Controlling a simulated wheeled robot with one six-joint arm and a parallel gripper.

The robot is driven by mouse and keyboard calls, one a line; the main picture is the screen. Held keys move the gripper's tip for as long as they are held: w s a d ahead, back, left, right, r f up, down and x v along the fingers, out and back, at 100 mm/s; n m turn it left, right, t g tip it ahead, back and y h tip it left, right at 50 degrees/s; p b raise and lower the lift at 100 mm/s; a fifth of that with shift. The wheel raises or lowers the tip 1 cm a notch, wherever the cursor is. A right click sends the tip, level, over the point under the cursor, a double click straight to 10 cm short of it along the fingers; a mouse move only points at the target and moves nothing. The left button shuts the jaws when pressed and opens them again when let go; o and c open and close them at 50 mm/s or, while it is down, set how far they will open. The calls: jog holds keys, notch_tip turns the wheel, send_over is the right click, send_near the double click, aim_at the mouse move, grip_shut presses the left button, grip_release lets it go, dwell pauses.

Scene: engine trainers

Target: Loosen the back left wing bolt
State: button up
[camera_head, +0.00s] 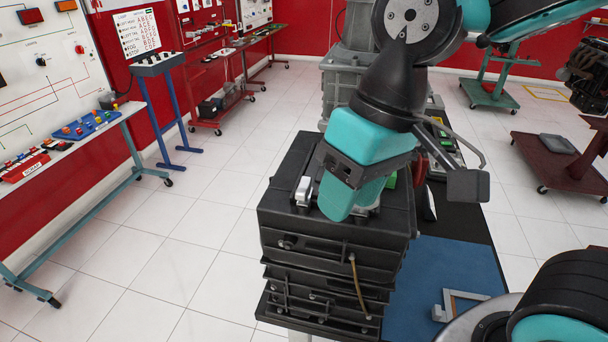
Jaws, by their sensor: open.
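The black engine block (335,235) stands in the middle, with stacked ribbed sides and a thin brown hose on its front. A small light-grey metal piece (304,191) stands upright on the left of its top; I cannot tell for sure whether it is a wing bolt. My gripper (350,197) is open, pointing down over the block's top, just right of that piece. It hides much of the top, and no other wing bolt can be made out. Contact between gripper and block cannot be judged from here.
A blue mat (430,290) with a grey metal bracket (458,302) lies right of the block. Grey machinery (345,80) stands behind. A trainer bench (75,150) is at left and a dark red cart (560,160) at right. White floor between is clear.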

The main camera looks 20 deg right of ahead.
aim_at(304, 182)
jog(key=w+a+r+m+h+p, duration=0.2)
jog(key=w+r+m+h+p, duration=0.15)
jog(key=w+r+m, duration=0.8)
jog(key=shift+y, duration=0.25)
jog(key=f+p, duration=0.1)
jog(key=f, duration=0.4)
jog(key=f+p, duration=0.1)
jog(key=f, duration=0.5)
jog(key=s+f+p, duration=0.1)
jog(key=f, duration=0.4)
jog(key=shift+d+f, duration=0.2)
jog(key=shift+f, duration=0.15)
grip_shut()
